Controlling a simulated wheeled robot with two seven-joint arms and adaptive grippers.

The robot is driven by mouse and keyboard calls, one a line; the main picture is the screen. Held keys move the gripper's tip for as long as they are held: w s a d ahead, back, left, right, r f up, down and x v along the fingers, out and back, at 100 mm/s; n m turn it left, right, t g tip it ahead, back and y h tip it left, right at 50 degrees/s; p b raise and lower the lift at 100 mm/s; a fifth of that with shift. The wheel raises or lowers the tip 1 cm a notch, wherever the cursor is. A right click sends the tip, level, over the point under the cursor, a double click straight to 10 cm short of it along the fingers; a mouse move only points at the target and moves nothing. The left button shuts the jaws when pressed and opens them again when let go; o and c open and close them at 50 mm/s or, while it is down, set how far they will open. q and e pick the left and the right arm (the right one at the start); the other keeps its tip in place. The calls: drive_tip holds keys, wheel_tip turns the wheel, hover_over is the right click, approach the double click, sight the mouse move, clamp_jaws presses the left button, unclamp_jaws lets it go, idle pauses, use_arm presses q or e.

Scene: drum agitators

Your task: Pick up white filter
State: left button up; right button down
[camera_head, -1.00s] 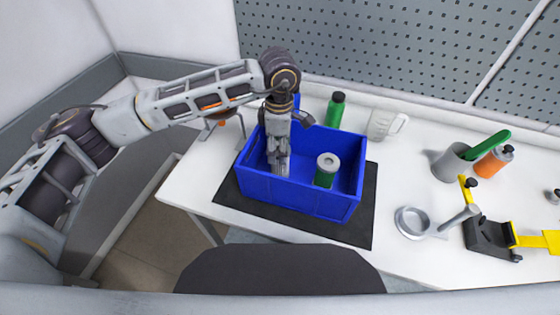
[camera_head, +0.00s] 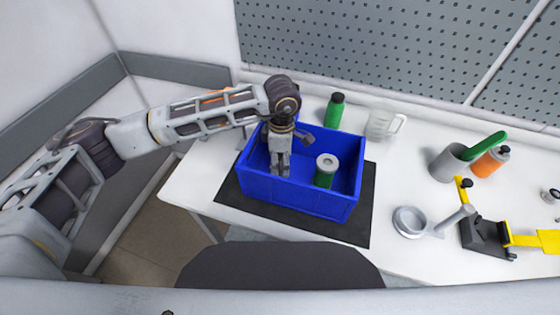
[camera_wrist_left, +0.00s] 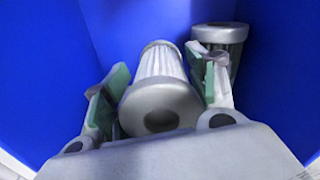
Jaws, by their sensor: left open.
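The white filter (camera_wrist_left: 158,68) lies in the blue bin (camera_head: 300,193), with a pleated white body and a grey end cap with a dark hole. My left gripper (camera_head: 279,172) reaches down into the left part of the bin. In the left wrist view its fingers (camera_wrist_left: 163,76) are open, one on each side of the white filter. I cannot tell whether they touch it. In the head view the white filter is hidden by the gripper and the bin wall. My right gripper is out of view.
A green filter with a grey cap (camera_head: 325,172) stands in the bin, right of my left gripper. The bin walls enclose the gripper closely. A green bottle (camera_head: 335,110), a clear jug (camera_head: 380,124) and a grey cup (camera_head: 447,164) stand on the white table (camera_head: 400,180).

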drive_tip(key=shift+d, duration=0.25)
use_arm(q)
drive_tip(key=shift+c, duration=0.8)
drive_tip(key=c, duration=0.5)
drive_tip(key=shift+c, duration=0.2)
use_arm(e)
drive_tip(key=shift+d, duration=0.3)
use_arm(q)
drive_tip(key=shift+r, duration=0.1)
